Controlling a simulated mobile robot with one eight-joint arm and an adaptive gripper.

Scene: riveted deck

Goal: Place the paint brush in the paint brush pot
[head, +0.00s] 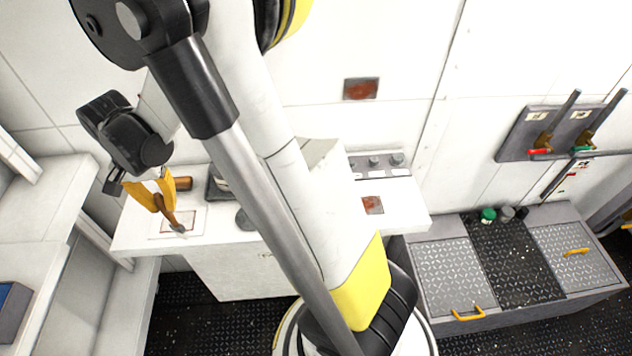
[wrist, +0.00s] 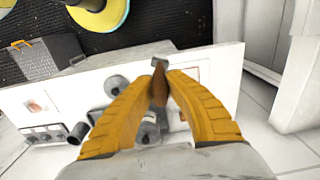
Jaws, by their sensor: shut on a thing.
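The paint brush (head: 171,217) has a brown handle and a greyish end. It hangs tilted from my gripper (head: 160,202), whose yellow fingers are shut on it, over the left end of the white counter (head: 215,246). In the wrist view the brush (wrist: 158,90) shows between the two fingertips (wrist: 159,82), with its grey end towards the counter's near edge. A grey round pot-like thing (wrist: 117,86) stands on the counter to the left of the fingers. It is partly hidden by my arm in the head view (head: 243,220). I cannot tell for certain that it is the brush pot.
A brown cylinder (head: 183,183) lies behind the brush. A dark container (head: 216,184) stands right of it, partly behind my arm. A knobbed panel (head: 375,162) is at the counter's back right. Shelving (head: 42,215) stands close on the left.

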